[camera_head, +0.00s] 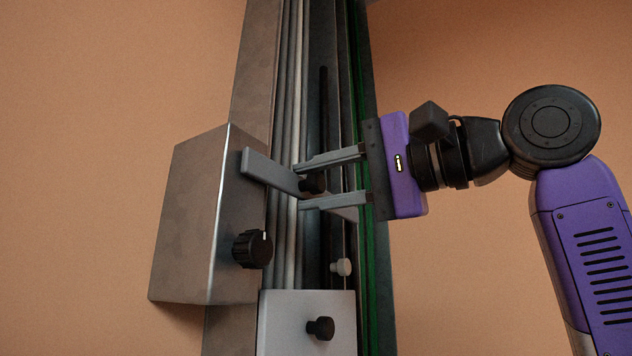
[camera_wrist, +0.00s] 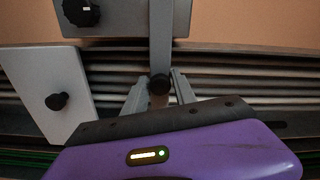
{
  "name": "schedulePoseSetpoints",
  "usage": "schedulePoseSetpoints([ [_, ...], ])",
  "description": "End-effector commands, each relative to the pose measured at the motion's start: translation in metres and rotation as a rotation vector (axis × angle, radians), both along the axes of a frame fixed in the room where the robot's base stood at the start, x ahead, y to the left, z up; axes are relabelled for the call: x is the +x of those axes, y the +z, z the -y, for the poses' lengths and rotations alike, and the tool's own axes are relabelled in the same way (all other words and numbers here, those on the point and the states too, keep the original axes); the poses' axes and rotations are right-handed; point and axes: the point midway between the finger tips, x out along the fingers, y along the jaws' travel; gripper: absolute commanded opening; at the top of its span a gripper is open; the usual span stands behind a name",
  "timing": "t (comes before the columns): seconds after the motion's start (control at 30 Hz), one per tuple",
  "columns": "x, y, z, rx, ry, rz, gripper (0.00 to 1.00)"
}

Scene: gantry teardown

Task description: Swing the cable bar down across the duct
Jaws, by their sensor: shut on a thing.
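The cable bar (camera_head: 270,174) is a flat light grey bar. It slants across the duct (camera_head: 323,110) and its cables (camera_head: 292,90), its left end higher and over the edge of the metal box. It also shows in the wrist view (camera_wrist: 160,38), upright in the picture. A black knob (camera_head: 313,184) stands on the bar; it also shows in the wrist view (camera_wrist: 159,84). My gripper (camera_head: 299,185) comes from the right, one finger above and one below the knob. It is shut on the bar's knob; the exact contact is hard to see.
A metal box (camera_head: 190,220) with a black dial (camera_head: 252,249) juts out at the left. Below is a light grey plate (camera_head: 290,325) with a black knob (camera_head: 321,328). A small pale knob (camera_head: 341,267) sits above the plate. A green strip (camera_head: 366,260) runs along the right.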

Motion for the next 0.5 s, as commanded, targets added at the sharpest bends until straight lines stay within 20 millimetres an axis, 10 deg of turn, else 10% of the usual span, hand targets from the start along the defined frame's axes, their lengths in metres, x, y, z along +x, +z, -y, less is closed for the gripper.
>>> schedulePoseSetpoints([
  [0.23,0.0011,-0.0047,0.0004,-0.011,-0.002,-0.003,0.0],
  [0.27,0.0011,-0.0047,0.0004,-0.011,-0.002,-0.003,0.37],
  [0.3,0.001,-0.0046,0.0003,-0.012,-0.001,-0.002,0.44],
  [0.5,0.0002,-0.0026,-0.0001,-0.008,0.0,-0.001,0.46],
])
